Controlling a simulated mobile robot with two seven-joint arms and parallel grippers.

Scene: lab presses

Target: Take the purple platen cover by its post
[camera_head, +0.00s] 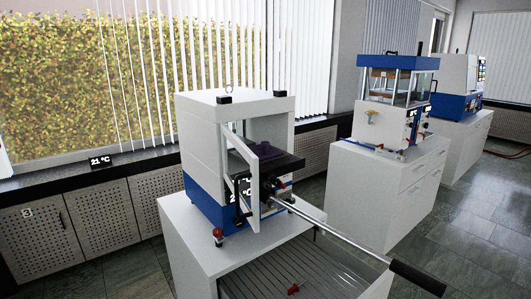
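The purple platen cover (243,150) is a small dark purple shape inside the nearest white and blue press (205,150). It sits at the level of a dark plate (280,165) that juts out of the press opening. The open door frame (239,178) stands in front of it and hides part of it. Its post is too small and dark to make out clearly. Neither of my grippers is in view.
A long metal lever (340,235) with a black grip (418,278) sticks out from the press toward the lower right. Below it is a grey ribbed surface (290,270) with a small red item (293,289). More machines stand on white cabinets (375,190) at right.

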